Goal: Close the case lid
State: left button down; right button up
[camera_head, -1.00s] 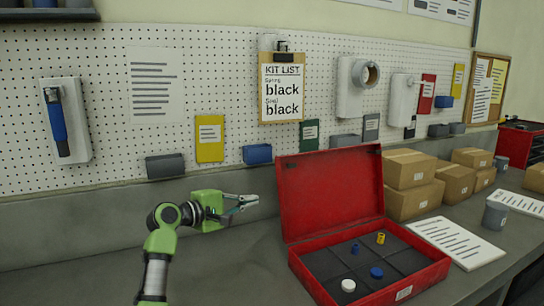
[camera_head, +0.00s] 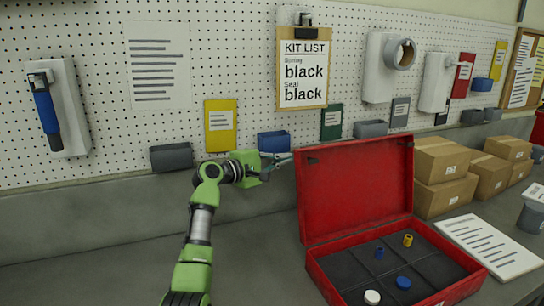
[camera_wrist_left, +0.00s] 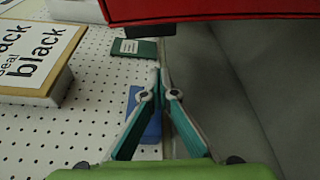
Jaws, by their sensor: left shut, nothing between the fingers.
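The red case (camera_head: 462,286) stands on the bench with its lid (camera_head: 355,192) upright and open at the back. Its dark divided tray holds a white cap, a blue cap, a small blue part and a yellow part. My left gripper (camera_head: 288,158) is shut and empty, just left of the lid's upper left corner; in the head view I cannot tell if it touches. The left wrist view shows the shut fingertips (camera_wrist_left: 160,75) below the red lid edge (camera_wrist_left: 200,10), seemingly apart from it. My right gripper is not in view.
Cardboard boxes (camera_head: 447,190) stand right of the lid, with a white printed sheet (camera_head: 490,246) in front of them. A pegboard with a kit list (camera_head: 303,75) and bins is behind. The bench left of the case is clear.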

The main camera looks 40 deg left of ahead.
pick_arm(q)
jog(key=d, duration=0.1)
jog(key=d+p, duration=0.1)
jog(key=d+r+p, duration=0.1)
jog(key=shift+s+d, duration=0.35)
jog(key=shift+f, duration=0.1)
